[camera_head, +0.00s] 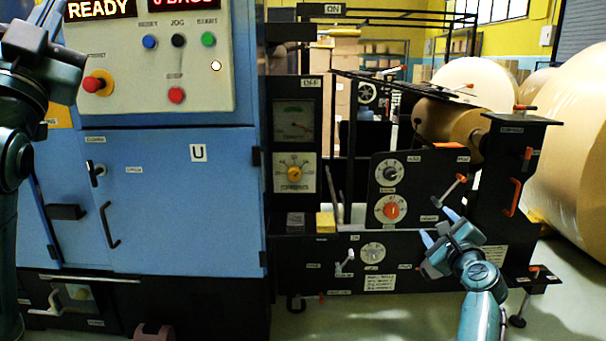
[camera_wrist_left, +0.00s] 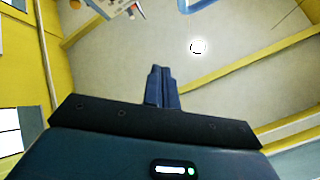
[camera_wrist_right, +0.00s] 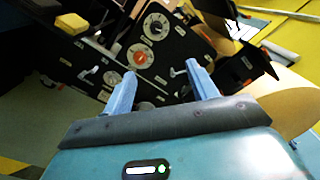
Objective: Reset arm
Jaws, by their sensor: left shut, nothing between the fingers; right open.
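My right gripper (camera_head: 440,228) is open and empty in the head view, in front of the lower right of the black machine section. In the right wrist view its two blue fingers (camera_wrist_right: 160,88) stand apart, with the dial panel beyond them.
The blue cabinet (camera_head: 180,220) carries a button panel (camera_head: 140,75) with a READY display. The black panel has an orange dial (camera_head: 390,209) and a small crank handle (camera_head: 345,262). A kraft roll (camera_head: 445,125) and large paper rolls (camera_head: 570,140) stand at right. Open floor (camera_head: 370,320) lies in front.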

